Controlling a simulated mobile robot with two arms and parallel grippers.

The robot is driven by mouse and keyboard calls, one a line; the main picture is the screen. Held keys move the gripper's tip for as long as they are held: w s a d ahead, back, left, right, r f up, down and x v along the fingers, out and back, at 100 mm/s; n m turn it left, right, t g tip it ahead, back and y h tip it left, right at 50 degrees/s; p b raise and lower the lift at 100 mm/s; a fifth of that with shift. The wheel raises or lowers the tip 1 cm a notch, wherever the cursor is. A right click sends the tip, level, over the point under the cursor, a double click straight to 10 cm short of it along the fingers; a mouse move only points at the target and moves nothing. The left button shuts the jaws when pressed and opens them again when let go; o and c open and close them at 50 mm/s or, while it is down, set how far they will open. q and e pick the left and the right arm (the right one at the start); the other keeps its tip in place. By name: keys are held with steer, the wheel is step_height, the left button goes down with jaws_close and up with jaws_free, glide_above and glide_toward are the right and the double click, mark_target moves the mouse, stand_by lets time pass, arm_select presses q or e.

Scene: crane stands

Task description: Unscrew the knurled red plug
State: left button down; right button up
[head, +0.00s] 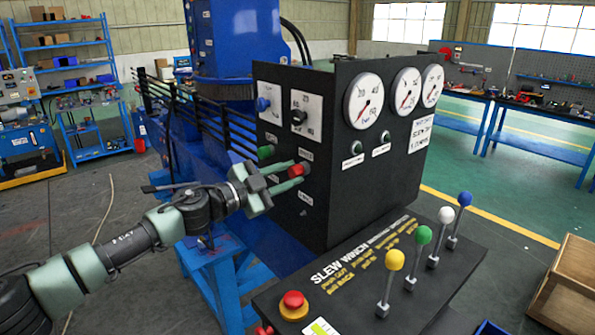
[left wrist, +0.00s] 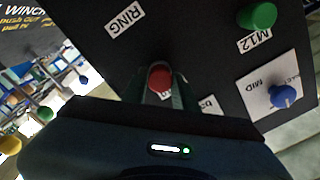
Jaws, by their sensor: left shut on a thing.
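The red plug (head: 297,170) sits on the side face of the black control panel (head: 340,215). My left gripper (head: 291,177) reaches it from the left, with its green fingers shut around the plug. In the left wrist view the red plug (left wrist: 160,77) shows between the two fingertips (left wrist: 162,88), still against the panel face. The knurling is too small to make out. My right gripper is in neither view.
A green plug (head: 266,152) and a blue knob (head: 262,104) are close by on the same face. Below the panel, a console carries a red mushroom button (head: 293,305) and several levers with coloured balls, among them a yellow one (head: 395,259). A blue stand (head: 215,270) is under my left arm.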

arm_select(q)
steer(key=n, duration=0.3)
steer(key=shift+f+n, duration=0.2)
steer(key=shift+n, duration=0.2)
steer(key=c, duration=1.1)
jaws_free()
steer(key=shift+o, duration=0.3)
steer(key=shift+s+a+r, duration=0.1)
steer(key=shift+r, duration=0.05)
steer(key=shift+c, duration=0.7)
